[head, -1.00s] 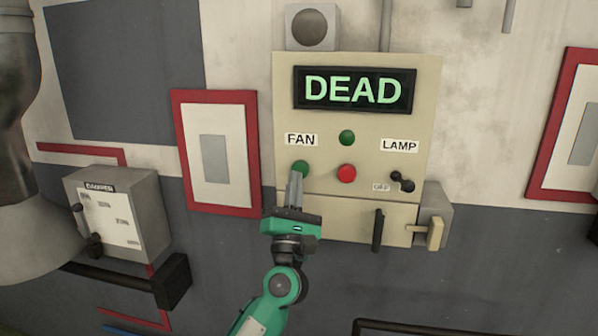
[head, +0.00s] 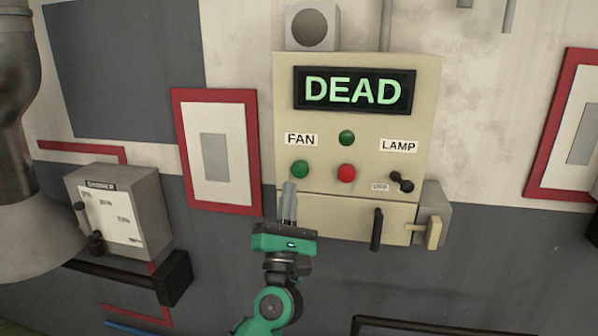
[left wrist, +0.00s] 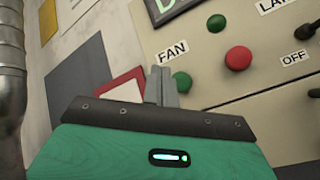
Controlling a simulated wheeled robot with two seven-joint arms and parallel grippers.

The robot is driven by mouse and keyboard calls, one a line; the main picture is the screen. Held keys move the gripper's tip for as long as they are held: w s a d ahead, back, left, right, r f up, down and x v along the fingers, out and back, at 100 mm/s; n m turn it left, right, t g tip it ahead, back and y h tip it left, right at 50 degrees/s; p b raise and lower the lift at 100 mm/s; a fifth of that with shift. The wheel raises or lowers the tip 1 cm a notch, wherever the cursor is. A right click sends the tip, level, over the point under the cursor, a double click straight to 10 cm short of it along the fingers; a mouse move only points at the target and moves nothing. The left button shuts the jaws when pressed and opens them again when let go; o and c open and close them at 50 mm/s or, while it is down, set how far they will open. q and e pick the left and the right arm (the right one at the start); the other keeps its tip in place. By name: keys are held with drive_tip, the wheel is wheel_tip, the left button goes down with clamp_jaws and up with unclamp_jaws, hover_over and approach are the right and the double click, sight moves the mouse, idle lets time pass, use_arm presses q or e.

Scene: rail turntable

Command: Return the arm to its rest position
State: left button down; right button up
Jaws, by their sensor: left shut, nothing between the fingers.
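My left gripper (head: 289,203) is green with grey fingers. It is shut and empty, in front of the lower left part of the beige control panel (head: 430,110). Its fingertips are a little below the green FAN button (head: 300,169) and look apart from it. In the left wrist view the shut fingers (left wrist: 161,87) show beside the green button (left wrist: 182,82). The panel's display (head: 353,91) reads DEAD. My right gripper is not in view.
A red button (head: 346,173), an upper green button (head: 347,138) and a black LAMP switch (head: 402,182) are on the panel. A dark handle (head: 377,229) and a side lever (head: 433,233) stick out below. A grey dimmer box (head: 140,208) and a pipe stand left.

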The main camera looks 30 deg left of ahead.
use_arm(q)
drive_tip(key=shift+f, duration=0.1)
idle(0.4)
